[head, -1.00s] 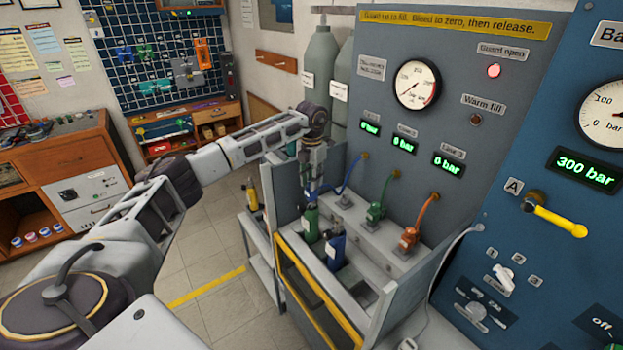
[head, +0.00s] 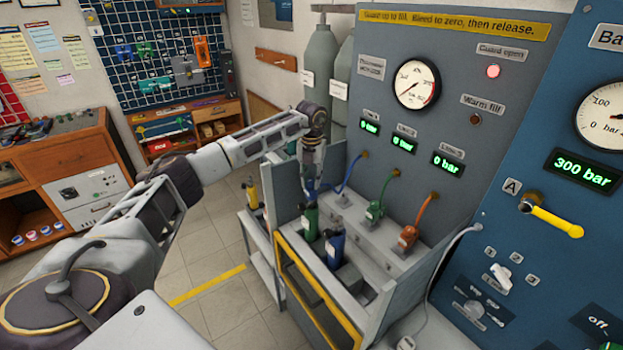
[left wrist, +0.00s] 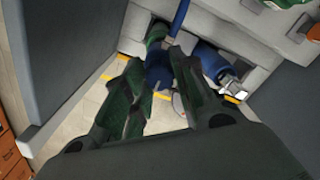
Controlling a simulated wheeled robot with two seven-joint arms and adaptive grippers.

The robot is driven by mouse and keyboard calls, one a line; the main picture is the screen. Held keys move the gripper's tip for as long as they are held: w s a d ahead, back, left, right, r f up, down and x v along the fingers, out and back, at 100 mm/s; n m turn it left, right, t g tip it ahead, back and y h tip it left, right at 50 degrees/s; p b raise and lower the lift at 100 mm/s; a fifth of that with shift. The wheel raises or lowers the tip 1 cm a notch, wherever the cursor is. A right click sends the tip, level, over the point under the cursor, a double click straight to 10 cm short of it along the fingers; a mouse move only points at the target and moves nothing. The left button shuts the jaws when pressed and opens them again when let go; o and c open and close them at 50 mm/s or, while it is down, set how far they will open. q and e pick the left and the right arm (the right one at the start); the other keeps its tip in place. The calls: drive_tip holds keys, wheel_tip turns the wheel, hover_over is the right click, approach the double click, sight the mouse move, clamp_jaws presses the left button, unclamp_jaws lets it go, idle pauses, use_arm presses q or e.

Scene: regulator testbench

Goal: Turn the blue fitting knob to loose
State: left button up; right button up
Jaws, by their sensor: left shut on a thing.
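The blue fitting knob (left wrist: 158,70) sits between the fingers of my left gripper (left wrist: 164,78) in the left wrist view. The gripper is shut on it, and its fingers hide part of the knob. A blue hose (left wrist: 181,15) runs up from the fitting. In the head view my left gripper (head: 312,187) points down at the end of the blue hose (head: 350,175), above a green cylinder (head: 310,220). The knob itself is mostly hidden there. My right gripper is not in view.
A blue cylinder (head: 335,248) stands beside the green one in the bay. The yellow-framed guard (head: 318,300) is at the front. The grey gauge panel (head: 452,80) rises behind.

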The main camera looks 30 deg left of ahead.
sight(312, 180)
use_arm(q)
drive_tip(key=o, duration=1.1)
drive_tip(key=shift+c, duration=0.2)
wheel_tip(312, 180, up, 12)
idle(0.7)
